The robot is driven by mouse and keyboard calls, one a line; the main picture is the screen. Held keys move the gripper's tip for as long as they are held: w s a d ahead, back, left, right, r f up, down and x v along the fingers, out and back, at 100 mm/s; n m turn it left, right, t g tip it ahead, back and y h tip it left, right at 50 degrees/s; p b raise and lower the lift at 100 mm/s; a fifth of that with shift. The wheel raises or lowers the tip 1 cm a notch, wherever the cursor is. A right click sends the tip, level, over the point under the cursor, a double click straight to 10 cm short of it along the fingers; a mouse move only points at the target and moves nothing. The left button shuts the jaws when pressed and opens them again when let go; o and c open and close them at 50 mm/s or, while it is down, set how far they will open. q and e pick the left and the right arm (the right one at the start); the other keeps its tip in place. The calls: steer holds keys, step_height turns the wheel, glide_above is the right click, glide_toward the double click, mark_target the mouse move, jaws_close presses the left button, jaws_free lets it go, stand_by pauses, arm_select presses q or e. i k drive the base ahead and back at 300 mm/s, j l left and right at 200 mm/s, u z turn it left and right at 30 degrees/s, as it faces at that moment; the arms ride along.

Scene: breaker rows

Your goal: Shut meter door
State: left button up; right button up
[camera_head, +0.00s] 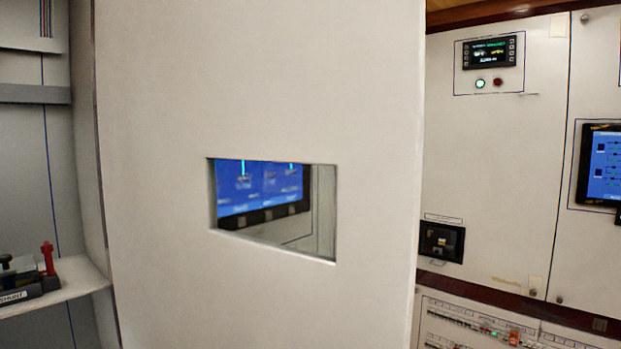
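A large off-white door (260,80) fills the middle of the head view, standing swung out from the cabinet. It has a rectangular cut-out window, and a blue screen (265,188) shows through it. The door's right edge stands in front of the cabinet panels behind. Its left edge is beside a grey cabinet interior. I cannot tell from this frame whether this is the meter door. Neither of my grippers is in view.
At the left, a shelf (75,282) holds a dark device with a red lever (48,258). At the right stand cabinet panels with a small display (489,53), a tablet-like screen (603,165) and a black socket unit (441,243). Breaker rows (480,328) sit low at the right.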

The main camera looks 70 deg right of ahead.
mark_target(182, 87)
steer(key=k+l, duration=0.1)
steer(key=l, duration=0.35)
steer(key=k+l, duration=0.15)
steer(key=l, duration=0.3)
steer(key=k+l+z, duration=0.1)
steer(key=l, duration=0.35)
steer(key=k+l, duration=0.1)
steer(key=l, duration=0.35)
